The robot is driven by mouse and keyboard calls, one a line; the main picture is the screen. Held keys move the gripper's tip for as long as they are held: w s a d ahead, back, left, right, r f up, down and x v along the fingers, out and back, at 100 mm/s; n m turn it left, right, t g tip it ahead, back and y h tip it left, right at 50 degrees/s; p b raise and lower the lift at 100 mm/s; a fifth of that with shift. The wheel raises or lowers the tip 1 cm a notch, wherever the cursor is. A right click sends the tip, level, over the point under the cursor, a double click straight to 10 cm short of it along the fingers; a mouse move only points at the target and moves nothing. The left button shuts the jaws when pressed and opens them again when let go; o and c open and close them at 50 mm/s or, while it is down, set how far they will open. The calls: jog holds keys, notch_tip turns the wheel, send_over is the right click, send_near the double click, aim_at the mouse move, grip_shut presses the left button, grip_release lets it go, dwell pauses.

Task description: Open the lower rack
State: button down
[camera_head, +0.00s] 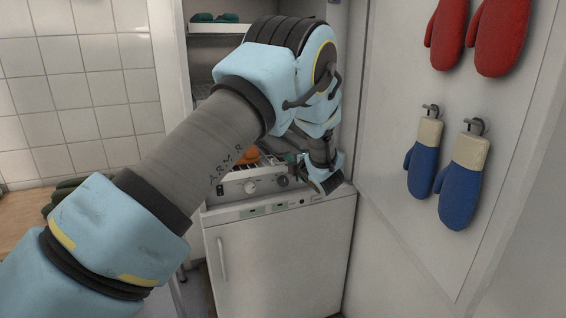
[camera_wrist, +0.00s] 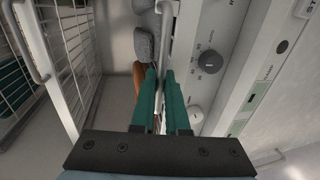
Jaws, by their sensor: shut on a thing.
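My gripper (camera_wrist: 160,72) has green fingers closed around a thin white bar (camera_wrist: 166,38), which looks like the front handle of the lower rack. In the head view my gripper (camera_head: 322,178) is at the right of the white rack (camera_head: 272,160), partly behind my wrist. The rack is low in an open white cabinet and holds an orange item (camera_head: 246,156). The orange item (camera_wrist: 139,75) and grey pieces (camera_wrist: 145,42) also show beside the fingers in the wrist view. My arm hides much of the rack, so how far out it stands is unclear.
A white wire rack (camera_wrist: 68,50) with its own bar handle is left in the wrist view. A knobbed panel (camera_head: 250,187) lies close below the rack, above a white appliance door (camera_head: 275,255). The wall with hanging mitts (camera_head: 462,180) stands close on the right.

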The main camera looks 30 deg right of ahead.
jog(key=f+b+v, duration=0.1)
jog(key=b+v, duration=0.1)
jog(key=v, duration=0.6)
jog(key=f+b+v, duration=0.2)
jog(key=v, duration=0.5)
jog(key=shift+s, duration=0.75)
jog(key=shift+f, duration=0.1)
jog(key=c, duration=0.9)
grip_release()
jog(key=shift+b, duration=0.3)
jog(key=b+v, duration=0.2)
jog(key=v, duration=0.8)
jog(key=shift+s, duration=0.4)
